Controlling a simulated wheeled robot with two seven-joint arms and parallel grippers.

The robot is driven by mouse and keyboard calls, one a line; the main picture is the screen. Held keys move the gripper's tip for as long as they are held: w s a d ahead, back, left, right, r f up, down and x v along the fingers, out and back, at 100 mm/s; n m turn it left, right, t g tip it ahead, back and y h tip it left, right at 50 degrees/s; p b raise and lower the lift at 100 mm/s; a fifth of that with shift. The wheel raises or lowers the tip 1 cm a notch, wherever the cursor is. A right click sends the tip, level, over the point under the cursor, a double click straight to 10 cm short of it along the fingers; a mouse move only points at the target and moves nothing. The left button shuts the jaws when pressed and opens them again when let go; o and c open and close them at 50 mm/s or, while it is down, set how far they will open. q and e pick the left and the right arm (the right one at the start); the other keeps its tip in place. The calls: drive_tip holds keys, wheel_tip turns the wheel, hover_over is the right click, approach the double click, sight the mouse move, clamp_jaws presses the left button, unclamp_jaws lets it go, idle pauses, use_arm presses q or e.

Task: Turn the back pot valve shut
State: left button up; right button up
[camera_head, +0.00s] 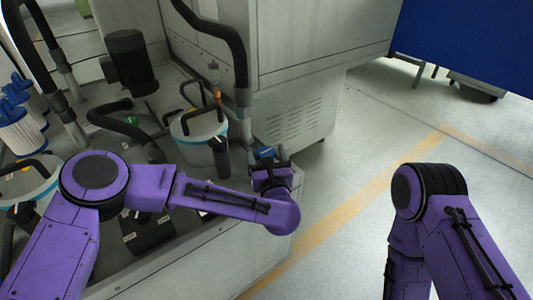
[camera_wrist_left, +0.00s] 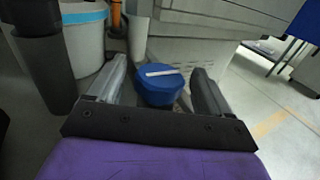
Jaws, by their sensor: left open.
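The back pot valve has a round blue knob (camera_wrist_left: 160,88) with a white line across its top. In the left wrist view it sits between the two fingers of my left gripper (camera_wrist_left: 160,70), with a gap visible on each side. In the head view a bit of the blue knob (camera_head: 265,152) shows beside the back pot (camera_head: 198,128), at the far end of my left gripper (camera_head: 270,164). The left gripper is open. My right arm is at the right of the head view, and its gripper is out of sight.
A front pot (camera_head: 28,184) with a blue rim stands at the left, near white pleated filters (camera_head: 20,130). A black motor (camera_head: 130,62) and thick black hoses rise behind. A grey cabinet (camera_head: 300,85) stands behind the valve. The floor at the right is clear.

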use_arm(q)
drive_tip(key=shift+w, duration=0.5)
drive_tip(key=c, duration=1)
drive_tip(key=shift+o, duration=0.2)
drive_tip(key=shift+a+f+m+h, duration=0.1)
drive_tip(key=shift+m+h, duration=0.3)
drive_tip(key=shift+h, duration=0.2)
drive_tip(key=m+h, duration=0.1)
drive_tip(key=h, duration=0.1)
drive_tip(key=shift+m+h+b, duration=0.4)
drive_tip(key=shift+m+g+h+b, duration=0.4)
drive_tip(key=shift+m+h+b, duration=0.25)
drive_tip(key=shift+m+h, duration=1.25)
drive_tip(key=shift+h, duration=0.7)
